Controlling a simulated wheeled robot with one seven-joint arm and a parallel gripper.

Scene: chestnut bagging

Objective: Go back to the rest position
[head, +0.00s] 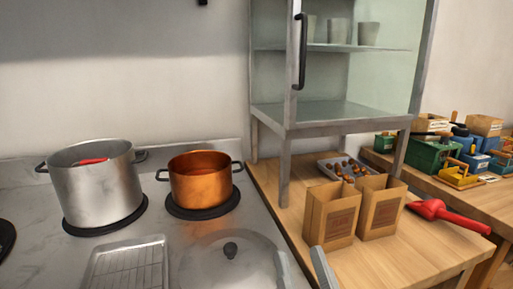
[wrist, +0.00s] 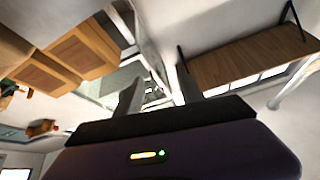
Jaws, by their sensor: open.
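My gripper (wrist: 159,92) shows in the wrist view with its two grey fingers apart and nothing between them. In the head view, grey finger-like parts, probably my gripper's tips, show at the bottom edge, in front of the paper bags. Two open brown paper bags, the left one (head: 331,214) and the right one (head: 381,207), stand upright side by side on the wooden counter (head: 372,266). A grey tray (head: 327,168) of chestnuts lies behind them. A red scoop (head: 447,215) lies to their right, clear of my gripper.
A steel pot (head: 97,192) and a copper pot (head: 201,186) stand on the stove at left. A pot lid (head: 229,267) and a wire rack (head: 127,268) lie in front. A glass-doored cabinet (head: 345,115) rises over the counter. Boxes and tools crowd the far-right table.

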